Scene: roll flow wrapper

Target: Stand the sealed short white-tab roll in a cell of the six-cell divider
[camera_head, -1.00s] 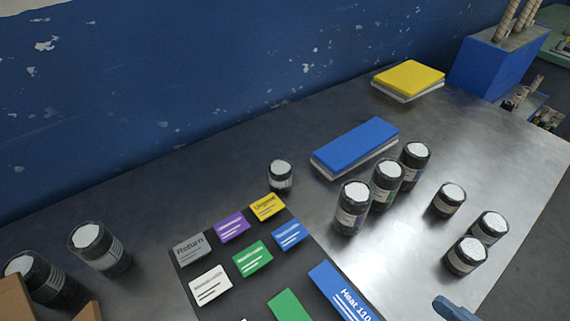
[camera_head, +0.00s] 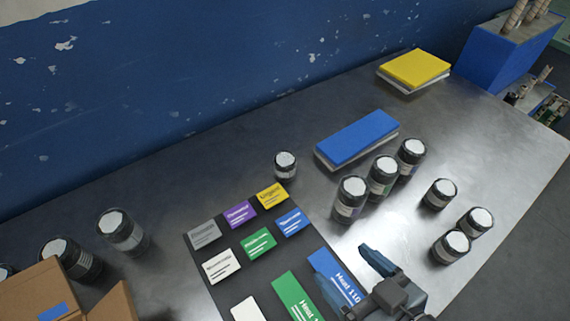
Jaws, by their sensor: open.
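Several short dark rolls with white tops stand on the metal table: one alone (camera_head: 285,165) behind the cards, and a right-hand group with a rear roll (camera_head: 438,195), a right roll (camera_head: 475,222) and a front roll (camera_head: 450,247). I cannot tell which is the sealed white-tab roll. My gripper (camera_head: 348,272) is at the lower right, open and empty, over the front right of the card mat, apart from the rolls. I cannot make out a six-cell divider; a cardboard box (camera_head: 40,295) at the lower left shows only in part.
Taller rolls stand in a row (camera_head: 382,177) and at the left (camera_head: 120,232). Coloured cards lie on a dark mat (camera_head: 228,275). A blue pad (camera_head: 356,140) and a yellow pad (camera_head: 413,68) lie behind. A blue box (camera_head: 505,55) stands at the back right.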

